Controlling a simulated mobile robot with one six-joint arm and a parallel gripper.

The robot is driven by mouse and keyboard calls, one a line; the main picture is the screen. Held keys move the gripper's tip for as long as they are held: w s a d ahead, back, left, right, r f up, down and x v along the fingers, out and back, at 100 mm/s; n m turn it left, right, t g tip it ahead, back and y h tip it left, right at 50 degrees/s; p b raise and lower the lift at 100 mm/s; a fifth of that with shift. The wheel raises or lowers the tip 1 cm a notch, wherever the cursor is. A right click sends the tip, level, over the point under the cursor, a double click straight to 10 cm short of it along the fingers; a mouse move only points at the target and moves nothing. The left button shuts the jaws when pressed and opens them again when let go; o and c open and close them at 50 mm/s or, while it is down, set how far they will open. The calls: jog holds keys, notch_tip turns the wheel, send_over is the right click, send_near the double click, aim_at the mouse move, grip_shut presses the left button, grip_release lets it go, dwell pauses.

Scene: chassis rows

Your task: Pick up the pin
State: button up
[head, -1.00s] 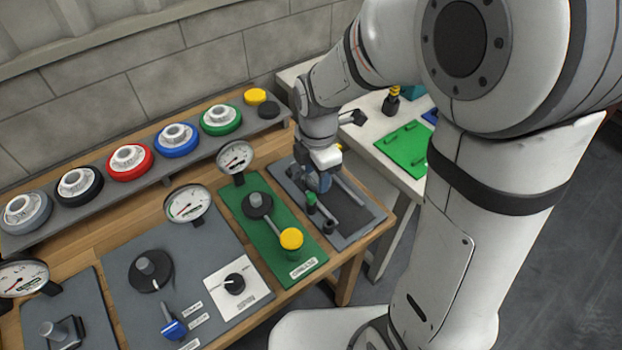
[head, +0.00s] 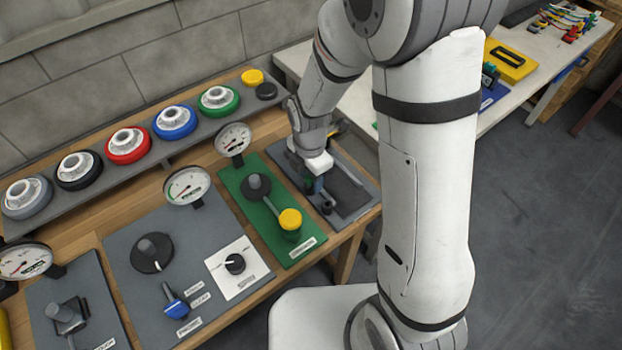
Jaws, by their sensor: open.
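A small upright green-topped piece (head: 309,186), which looks like the pin, stands on the grey plate (head: 362,203) at the right end of the wooden bench. My gripper (head: 316,187) points down right beside it and partly covers it. The jaws are open, but they are small and dark here. I cannot tell whether the green piece is between the fingers or just next to them. A short dark round socket (head: 326,207) stands on the plate just in front.
A green panel with a gauge (head: 234,140) and a yellow knob (head: 290,220) adjoins on the left. A grey panel with a black knob (head: 151,252) lies further left. Coloured wheels (head: 175,122) line the back shelf. A white table (head: 535,62) stands behind my arm.

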jog(key=shift+c, duration=0.6)
grip_shut()
jog(key=shift+r, duration=0.1)
